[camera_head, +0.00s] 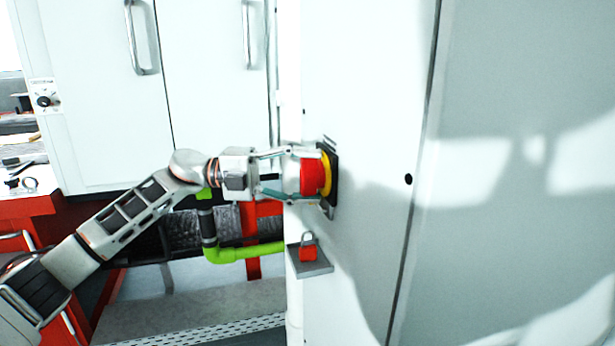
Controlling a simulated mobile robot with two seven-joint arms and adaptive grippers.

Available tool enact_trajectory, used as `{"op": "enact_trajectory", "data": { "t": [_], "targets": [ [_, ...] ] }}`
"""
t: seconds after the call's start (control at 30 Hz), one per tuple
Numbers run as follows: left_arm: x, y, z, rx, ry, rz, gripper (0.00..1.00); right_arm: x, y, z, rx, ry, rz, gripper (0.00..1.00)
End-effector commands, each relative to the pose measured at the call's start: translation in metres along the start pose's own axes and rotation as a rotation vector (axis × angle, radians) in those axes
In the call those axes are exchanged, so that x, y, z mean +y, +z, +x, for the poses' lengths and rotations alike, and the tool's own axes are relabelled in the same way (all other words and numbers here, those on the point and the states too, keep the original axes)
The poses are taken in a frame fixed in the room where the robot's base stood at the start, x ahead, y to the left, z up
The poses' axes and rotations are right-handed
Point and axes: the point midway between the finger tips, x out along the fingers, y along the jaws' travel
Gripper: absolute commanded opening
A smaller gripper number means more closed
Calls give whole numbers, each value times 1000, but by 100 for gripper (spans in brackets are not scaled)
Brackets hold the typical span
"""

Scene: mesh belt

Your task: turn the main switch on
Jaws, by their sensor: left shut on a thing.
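The main switch (312,177) is a red rotary knob on a yellow ring with a black backing plate. It is mounted on the side of a white cabinet, near the middle of the head view. My left gripper (297,175) comes in from the left and is shut on the red knob, one finger above it and one below. The fingers partly cover the knob, and I cannot tell its turned position. My right gripper is not in view.
A red padlock (308,252) rests on a small grey shelf (312,267) just below the switch. The white cabinet (365,80) fills the middle and right. A green pipe (240,254) runs below my arm. Cupboard doors with handles (140,40) stand behind.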

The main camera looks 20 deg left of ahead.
Motion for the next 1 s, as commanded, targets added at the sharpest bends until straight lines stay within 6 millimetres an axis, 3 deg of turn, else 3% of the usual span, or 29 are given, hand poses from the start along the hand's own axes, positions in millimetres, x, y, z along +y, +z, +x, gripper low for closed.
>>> {"op": "enact_trajectory", "data": {
  "t": [0.3, 0.33, 0.4, 0.77, 1.0],
  "targets": [
    [1, 0, 0, 0, 3, 4, 36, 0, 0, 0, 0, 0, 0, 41],
    [1, 0, 0, 0, 3, 4, 60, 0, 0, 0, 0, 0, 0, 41],
    [1, 0, 0, 0, 3, 4, 75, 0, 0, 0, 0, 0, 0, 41],
    [0, 0, -2, -1, 2, 3, 75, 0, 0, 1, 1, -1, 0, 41],
    [0, 1, -32, -5, 3, 2, 75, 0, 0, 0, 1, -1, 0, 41]
  ]
}}
